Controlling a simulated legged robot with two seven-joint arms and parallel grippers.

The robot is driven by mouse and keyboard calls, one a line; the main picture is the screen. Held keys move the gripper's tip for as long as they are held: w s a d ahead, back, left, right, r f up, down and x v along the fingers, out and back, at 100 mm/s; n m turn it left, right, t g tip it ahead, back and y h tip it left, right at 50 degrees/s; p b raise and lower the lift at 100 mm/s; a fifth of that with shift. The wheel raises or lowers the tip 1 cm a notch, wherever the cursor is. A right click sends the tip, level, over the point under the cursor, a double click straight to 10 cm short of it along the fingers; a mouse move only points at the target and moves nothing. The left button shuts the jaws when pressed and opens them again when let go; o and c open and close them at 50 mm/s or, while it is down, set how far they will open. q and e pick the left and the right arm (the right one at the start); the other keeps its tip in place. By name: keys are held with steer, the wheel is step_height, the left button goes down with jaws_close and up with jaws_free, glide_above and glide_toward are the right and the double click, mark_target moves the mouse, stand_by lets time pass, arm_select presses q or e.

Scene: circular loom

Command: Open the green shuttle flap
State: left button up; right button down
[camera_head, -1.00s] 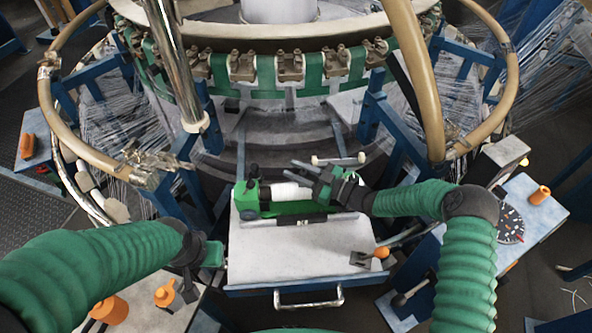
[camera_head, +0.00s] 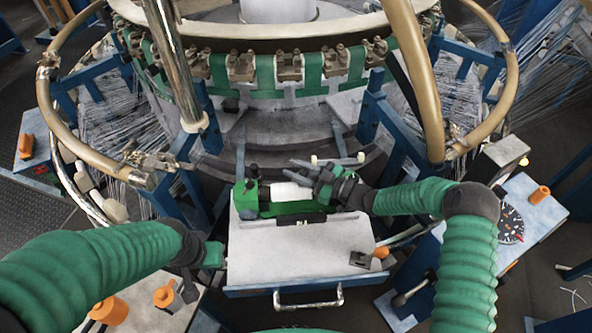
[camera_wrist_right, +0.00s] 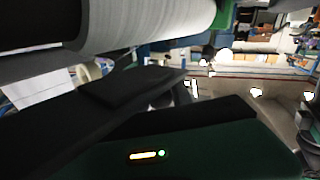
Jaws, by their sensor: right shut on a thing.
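The green shuttle (camera_head: 300,207) lies on the pale top of the blue-fronted tray (camera_head: 290,262), with a white bobbin (camera_head: 288,191) in it. A short black strip (camera_head: 303,219) runs along its near side. My right gripper (camera_head: 296,170) reaches in from the right over the shuttle's far side. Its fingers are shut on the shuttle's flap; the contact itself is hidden. In the right wrist view the dark fingers (camera_wrist_right: 150,95) lie just below the white bobbin (camera_wrist_right: 145,30). My left gripper (camera_head: 214,254) is at the tray's left edge; its jaw opening cannot be made out.
A dark clip-like tool (camera_head: 364,261) lies at the tray's right front. A metal handle (camera_head: 308,298) sticks out in front. The loom's ring (camera_head: 265,70) and blue posts (camera_head: 372,115) stand behind. The tray's middle is clear.

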mark_target(310, 174)
steer(key=shift+d+r, duration=0.1)
steer(key=shift+r, duration=0.6)
steer(key=d+r+m+t+y+b, duration=0.1)
steer(key=d+r+m+y+b, duration=0.1)
steer(key=r+b, duration=0.1)
steer(key=shift+w+d+r+t, duration=0.1)
steer(key=shift+r+t, duration=0.2)
steer(key=shift+t, duration=0.1)
steer(key=shift+w+d+r+m+t+y+b, duration=0.1)
steer(key=shift+d+r+m+t+y+b, duration=0.6)
steer(key=shift+d+r+m+t+b, duration=0.3)
steer(key=shift+a+r, duration=0.1)
steer(key=shift+a, duration=0.05)
